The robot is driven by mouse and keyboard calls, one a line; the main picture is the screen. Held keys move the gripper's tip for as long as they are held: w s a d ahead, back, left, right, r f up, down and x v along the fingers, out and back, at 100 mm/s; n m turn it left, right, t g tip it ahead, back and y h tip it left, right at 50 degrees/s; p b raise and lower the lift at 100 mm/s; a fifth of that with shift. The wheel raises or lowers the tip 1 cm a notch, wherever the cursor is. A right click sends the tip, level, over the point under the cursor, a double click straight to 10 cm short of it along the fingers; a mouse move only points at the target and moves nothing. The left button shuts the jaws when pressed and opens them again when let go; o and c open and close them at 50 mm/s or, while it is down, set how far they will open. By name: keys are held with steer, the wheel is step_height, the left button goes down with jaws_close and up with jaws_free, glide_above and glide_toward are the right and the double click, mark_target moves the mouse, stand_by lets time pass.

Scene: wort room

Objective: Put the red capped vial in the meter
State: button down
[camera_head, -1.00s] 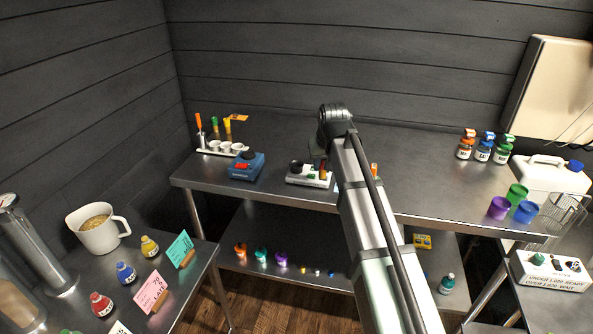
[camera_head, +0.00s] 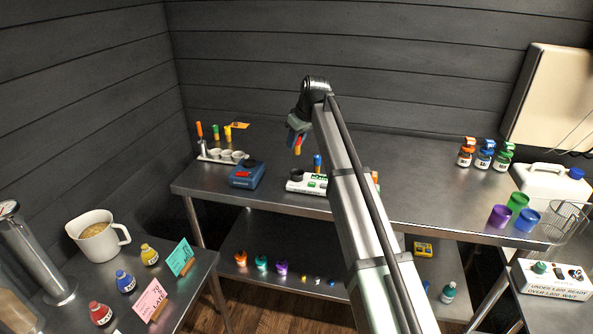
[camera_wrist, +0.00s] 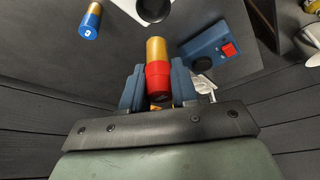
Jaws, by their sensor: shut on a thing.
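My gripper (camera_head: 297,136) is shut on the red capped vial (camera_head: 298,148), above the bench. In the wrist view the vial (camera_wrist: 157,55) sits between the blue fingers of my gripper (camera_wrist: 156,88); its red cap is nearer the camera and its gold body points away, clear of the bench. A white device (camera_head: 306,183) with a round black part lies below and right of my gripper. A blue box (camera_head: 246,175) with a red button and a black round part lies to the left. It also shows in the wrist view (camera_wrist: 212,47). I cannot tell which one is the meter.
A blue capped vial (camera_head: 317,163) stands by the white device. Bottles (camera_head: 484,154) and coloured cups (camera_head: 516,209) stand at the right. The bench between is largely clear.

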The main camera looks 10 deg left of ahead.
glide_toward(293, 173)
steer(key=x, duration=0.5)
steer(key=shift+w+a, duration=0.2)
steer(key=shift+w, duration=0.2)
steer(key=shift+f, duration=0.45)
steer(key=shift+s+f, duration=0.15)
steer(key=shift+f, duration=0.05)
steer(key=c, duration=1)
jaws_free()
steer(key=shift+d, duration=0.1)
steer(key=shift+o, duration=0.7)
steer(key=shift+r, duration=0.4)
steer(key=v, duration=1.2)
steer(key=shift+w+r, duration=0.25)
steer(key=shift+r, duration=0.1)
